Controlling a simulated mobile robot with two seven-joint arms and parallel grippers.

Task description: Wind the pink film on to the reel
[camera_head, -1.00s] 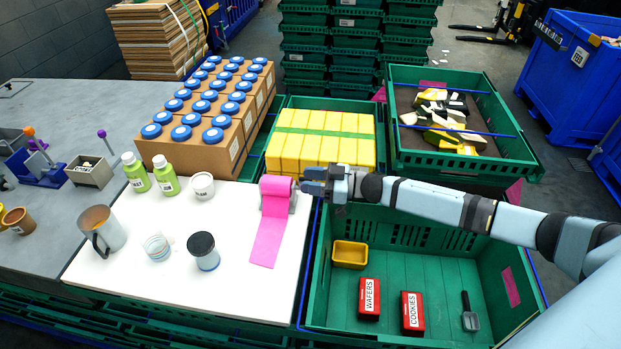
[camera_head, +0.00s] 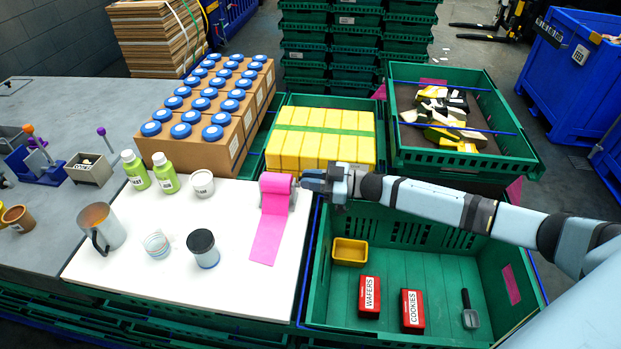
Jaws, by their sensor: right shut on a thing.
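The pink film (camera_head: 267,236) hangs off its reel (camera_head: 276,185) as a flat strip lying on the white board toward the front. The reel sits in a grey holder at the board's back right, with pink film wrapped around it. My right gripper (camera_head: 309,181) reaches in from the right and is at the reel's right side, shut. What it grips is very small, apparently the reel's crank or handle, and is mostly hidden by the fingers. My left gripper is out of view.
The white board (camera_head: 140,270) also bears a metal mug (camera_head: 100,228), two green bottles (camera_head: 166,174), a white tub (camera_head: 202,184) and a dark-lidded jar (camera_head: 203,248). A green crate (camera_head: 455,300) with red boxes lies below my right arm. Yellow packs (camera_head: 318,150) stand behind the reel.

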